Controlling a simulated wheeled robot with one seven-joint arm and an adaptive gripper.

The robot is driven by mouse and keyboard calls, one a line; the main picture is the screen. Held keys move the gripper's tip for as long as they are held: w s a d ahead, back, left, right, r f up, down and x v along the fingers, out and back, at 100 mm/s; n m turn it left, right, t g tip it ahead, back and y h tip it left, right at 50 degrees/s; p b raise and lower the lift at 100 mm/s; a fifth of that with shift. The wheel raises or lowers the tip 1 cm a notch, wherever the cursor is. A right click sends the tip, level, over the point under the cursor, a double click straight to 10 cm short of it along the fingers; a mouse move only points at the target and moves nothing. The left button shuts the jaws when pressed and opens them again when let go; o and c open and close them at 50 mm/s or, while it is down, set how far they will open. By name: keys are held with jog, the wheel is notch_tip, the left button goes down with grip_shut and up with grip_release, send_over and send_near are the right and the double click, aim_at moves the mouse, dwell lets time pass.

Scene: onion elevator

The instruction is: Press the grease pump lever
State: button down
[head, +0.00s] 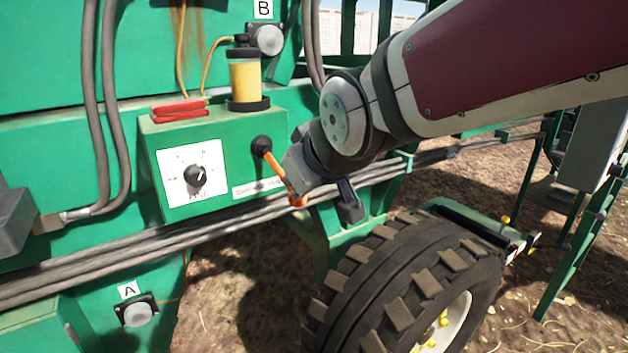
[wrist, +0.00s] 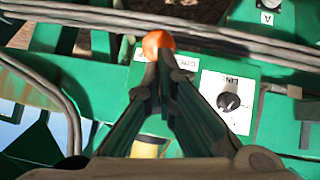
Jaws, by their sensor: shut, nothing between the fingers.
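The orange grease pump lever (head: 276,170) slants down and right from a black round pivot (head: 261,145) on the front of a green box (head: 217,145). Its orange rounded end shows in the wrist view (wrist: 157,41). My gripper (wrist: 158,57) is shut and empty, its fingertips right at that end. In the head view my gripper (head: 297,174) is beside the lever's lower part and hides some of it. I cannot tell whether they touch. A yellow reservoir with black cap and base (head: 245,80) stands on the box.
A dial (head: 195,174) is on the box front, and a red handle-like piece (head: 178,109) lies on top. Grey hoses (head: 140,238) run below the box. A large tyre (head: 405,280) is below right. Sockets marked A (head: 137,312) and B (head: 267,39) are nearby.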

jog(key=p+v, duration=0.2)
jog(key=v, duration=0.9)
jog(key=shift+s+f, duration=0.15)
jog(key=shift+s, duration=0.3)
jog(key=shift+d, duration=0.1)
dwell(0.6)
